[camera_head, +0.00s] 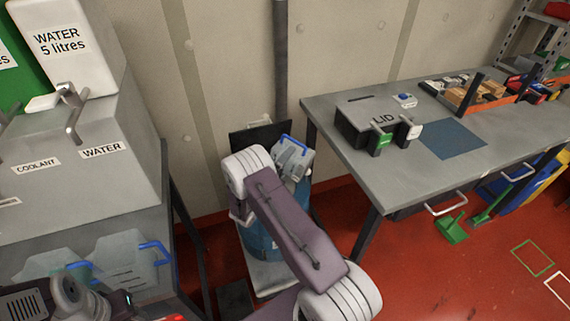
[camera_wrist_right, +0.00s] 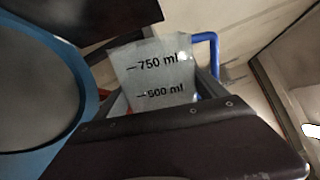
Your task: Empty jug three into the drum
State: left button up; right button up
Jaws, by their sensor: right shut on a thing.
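My right gripper (camera_head: 274,172) is shut on a clear grey jug (camera_head: 293,160) with a blue handle. The jug is above the blue drum (camera_head: 258,243) and looks tilted, its handle side up. In the right wrist view the jug (camera_wrist_right: 156,74) shows 750 ml and 500 ml marks between the fingers, its blue handle to the right. The drum's blue rim (camera_wrist_right: 84,92) and round grey inside are at left there, apart from the jug's marked face. My forearm hides part of the drum. The jug's number, mouth and contents do not show clearly.
Two jugs (camera_head: 132,262) with blue handles stand at lower left, below the WATER and COOLANT taps (camera_head: 70,110). A grey table (camera_head: 345,178) at right carries a black LID box (camera_head: 375,120) and an orange tray. Red floor (camera_head: 455,285) is mostly open at lower right.

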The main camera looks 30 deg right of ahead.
jog(key=shift+r, duration=0.1)
dwell(0.5)
jog(key=shift+w+a+r+n+p, duration=0.1)
jog(key=shift+w+r+n+p, duration=0.15)
jog(key=shift+n+p, duration=0.2)
jog(key=shift+r+n, duration=0.15)
jog(key=shift+n, duration=0.1)
jog(key=shift+w, duration=0.1)
dwell(0.6)
jog(key=shift+w+a+r+n+p, duration=0.2)
jog(key=shift+w+r+n+p, duration=0.15)
jog(key=shift+n+p, duration=0.35)
dwell(1.7)
